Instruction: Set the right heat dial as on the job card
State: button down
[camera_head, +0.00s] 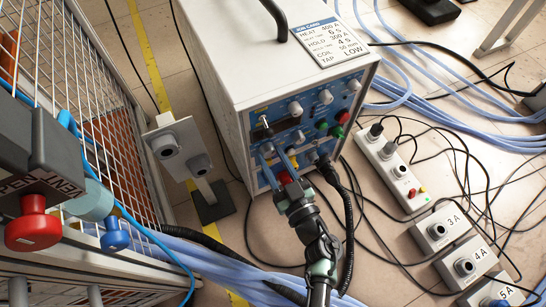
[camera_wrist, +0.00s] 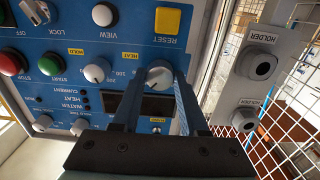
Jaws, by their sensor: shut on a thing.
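The heater's blue control panel (camera_head: 312,117) carries several grey-white dials. My gripper (camera_head: 272,152) reaches up to its lower left part, its two blue fingers pointing at the panel. The wrist view shows the panel upside down, with my gripper (camera_wrist: 158,85) shut on a grey-white dial (camera_wrist: 160,72). A yellow HEAT label (camera_wrist: 130,55) is close to that dial. Its pointer and most of its scale are hidden or too small to read. The job card (camera_head: 328,40) on top of the heater reads HEAT 400 A, 6 s; HOLD 300 A, 4 s; COIL 50 mm; TAP LOW.
A neighbouring dial (camera_wrist: 96,72), a yellow RESET button (camera_wrist: 167,20) and a green START button (camera_wrist: 60,64) are on the panel. A holder post (camera_head: 178,148) and wire fence (camera_head: 110,120) stand left. Cables and boxes (camera_head: 440,228) cover the floor at right.

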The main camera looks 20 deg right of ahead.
jog(key=shift+n, duration=0.4)
jog(key=n+p, duration=0.1)
jog(key=n, duration=0.1)
jog(key=shift+n, duration=0.4)
jog(key=n, duration=0.4)
jog(key=shift+n, duration=0.3)
jog(key=n, duration=0.4)
jog(key=shift+f, duration=0.1)
jog(key=shift+d+n+b, duration=0.15)
jog(key=shift+n+b, duration=0.2)
jog(key=shift+n, duration=1.35)
jog(key=shift+c, duration=2.2)
grip_release()
